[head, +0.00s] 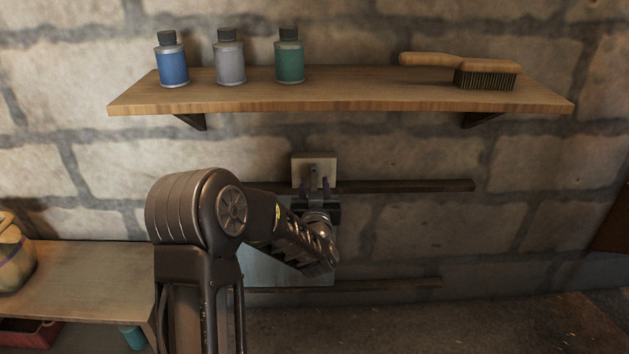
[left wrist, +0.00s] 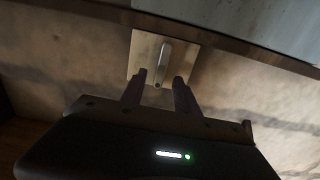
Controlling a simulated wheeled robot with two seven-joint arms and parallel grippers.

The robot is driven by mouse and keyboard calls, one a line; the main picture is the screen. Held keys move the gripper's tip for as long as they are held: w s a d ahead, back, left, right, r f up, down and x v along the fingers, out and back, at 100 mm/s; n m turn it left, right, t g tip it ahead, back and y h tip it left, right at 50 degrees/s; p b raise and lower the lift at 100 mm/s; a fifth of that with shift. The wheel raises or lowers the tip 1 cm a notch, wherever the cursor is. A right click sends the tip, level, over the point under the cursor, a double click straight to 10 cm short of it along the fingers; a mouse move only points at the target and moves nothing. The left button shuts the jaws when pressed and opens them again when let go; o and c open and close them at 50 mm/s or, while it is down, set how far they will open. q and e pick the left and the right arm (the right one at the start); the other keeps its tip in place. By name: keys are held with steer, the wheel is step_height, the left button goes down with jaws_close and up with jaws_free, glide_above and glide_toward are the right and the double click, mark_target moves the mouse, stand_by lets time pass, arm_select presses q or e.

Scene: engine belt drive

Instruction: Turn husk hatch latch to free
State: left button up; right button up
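The latch is a pale square plate (head: 314,165) on the stone wall, at the top rail above the hatch. In the left wrist view the plate (left wrist: 191,62) carries a slim metal handle (left wrist: 165,58), lying along the finger direction with a slight tilt. My left gripper (head: 315,184) is in front of the plate. In the left wrist view its fingers (left wrist: 160,78) are open, one on each side of the handle's near end, with visible gaps. The grey hatch panel (head: 265,270) is partly hidden behind my left arm. My right gripper is not in view.
A wooden shelf (head: 340,99) above holds three bottles (head: 229,58) and a brush (head: 485,74). Dark rails (head: 420,186) run along the wall above and below the hatch. The wall right of the latch is clear.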

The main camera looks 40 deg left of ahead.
mark_target(314, 177)
arm_select(q)
steer(key=shift+b+x, duration=0.3)
steer(key=shift+x, duration=1.6)
jaws_close()
